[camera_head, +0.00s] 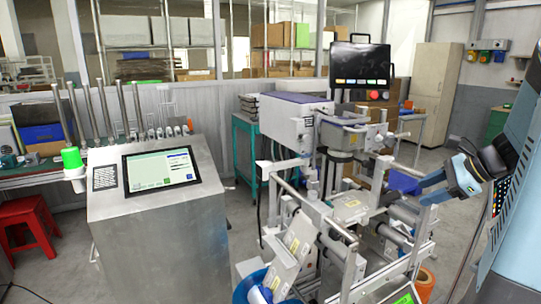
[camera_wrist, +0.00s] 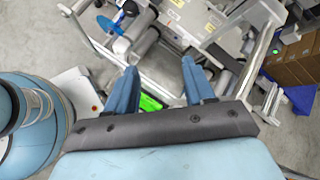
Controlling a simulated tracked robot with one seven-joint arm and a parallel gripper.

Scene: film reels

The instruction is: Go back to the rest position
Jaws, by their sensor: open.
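My gripper (camera_head: 428,190) is at the right in the head view, to the right of the machine frame, pointing left. In the wrist view my gripper (camera_wrist: 160,82) shows two blue fingers spread apart, with nothing between them. A labelling machine (camera_head: 345,210) with rollers, rails and a screen fills the middle of the head view. Its frame and rollers (camera_wrist: 145,47) show beyond the fingers in the wrist view. Whether the fingertips touch the frame cannot be told; they look apart from it.
A steel cabinet (camera_head: 160,240) with a touchscreen (camera_head: 161,168) and upright rods stands at the left. A green cylinder (camera_head: 71,157) is on its left side. A red stool (camera_head: 30,222) is beside it. A blue bin (camera_head: 250,288) is at the front. Grey floor shows at the right.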

